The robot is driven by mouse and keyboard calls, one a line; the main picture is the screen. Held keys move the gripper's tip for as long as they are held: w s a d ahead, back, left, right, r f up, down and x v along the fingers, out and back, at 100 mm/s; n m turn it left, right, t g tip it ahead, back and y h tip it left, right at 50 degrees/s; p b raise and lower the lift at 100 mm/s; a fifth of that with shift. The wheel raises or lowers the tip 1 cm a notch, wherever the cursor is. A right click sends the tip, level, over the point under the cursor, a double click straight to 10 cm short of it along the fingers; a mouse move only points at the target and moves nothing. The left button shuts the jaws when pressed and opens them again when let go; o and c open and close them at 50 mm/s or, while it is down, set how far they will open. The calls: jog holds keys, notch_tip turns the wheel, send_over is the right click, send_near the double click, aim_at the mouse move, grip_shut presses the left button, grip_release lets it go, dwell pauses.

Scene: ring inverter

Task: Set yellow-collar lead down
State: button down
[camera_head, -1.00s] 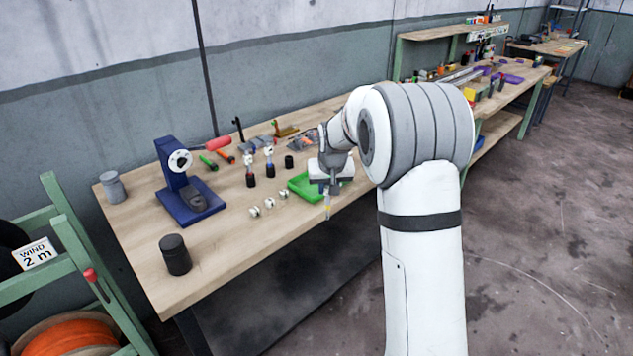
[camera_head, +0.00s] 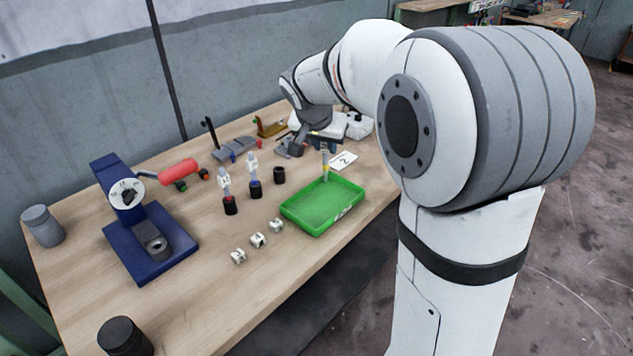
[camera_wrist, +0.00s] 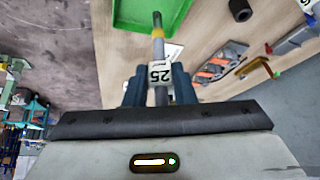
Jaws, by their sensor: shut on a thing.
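The yellow-collar lead is a grey rod with a yellow band (camera_head: 325,168), hanging upright below my gripper (camera_head: 325,140) beside the far edge of the green tray (camera_head: 310,221). In the wrist view the lead (camera_wrist: 158,40) stands between my two dark fingers (camera_wrist: 160,85), which are shut on it. The green tray (camera_wrist: 150,28) shows at the top of the wrist view and looks empty. I cannot tell whether the lead's lower end touches anything.
A blue press stand (camera_head: 150,240) is at left. A card marked 2 (camera_head: 344,161) lies behind the tray.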

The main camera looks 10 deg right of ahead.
aim_at(324, 175)
notch_tip(324, 175, down, 7)
jog(key=shift+a+f, duration=0.15)
jog(key=shift+f, duration=0.05)
dwell(0.3)
jog(key=shift+f+b, duration=0.2)
jog(key=shift+b, duration=0.1)
jog(key=c, duration=1.2)
grip_release()
jog(key=shift+s, duration=0.1)
jog(key=shift+r, duration=0.1)
